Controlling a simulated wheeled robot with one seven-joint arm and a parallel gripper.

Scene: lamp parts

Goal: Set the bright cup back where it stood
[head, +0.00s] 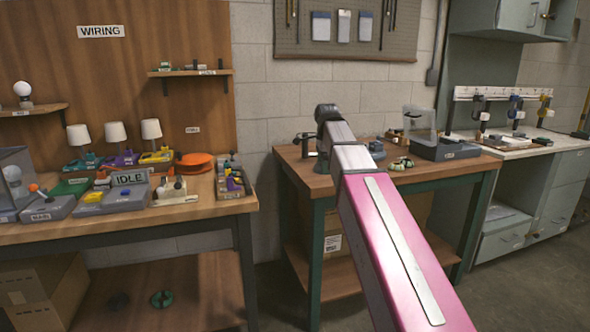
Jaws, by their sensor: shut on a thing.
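I cannot tell whether any of these is the bright cup, and no other cup shows clearly. My pink and grey arm reaches up from the lower right across the right-hand table. My gripper does not show clearly; the arm's far end appears to hide it, with anything it holds.
The left bench (190,212) is crowded with grey boxes, an IDLE sign (130,177) and an orange disc (194,162). The right-hand table (420,175) bears a grey box with a clear shield (445,149) and small parts. A white-topped counter (550,143) stands far right.

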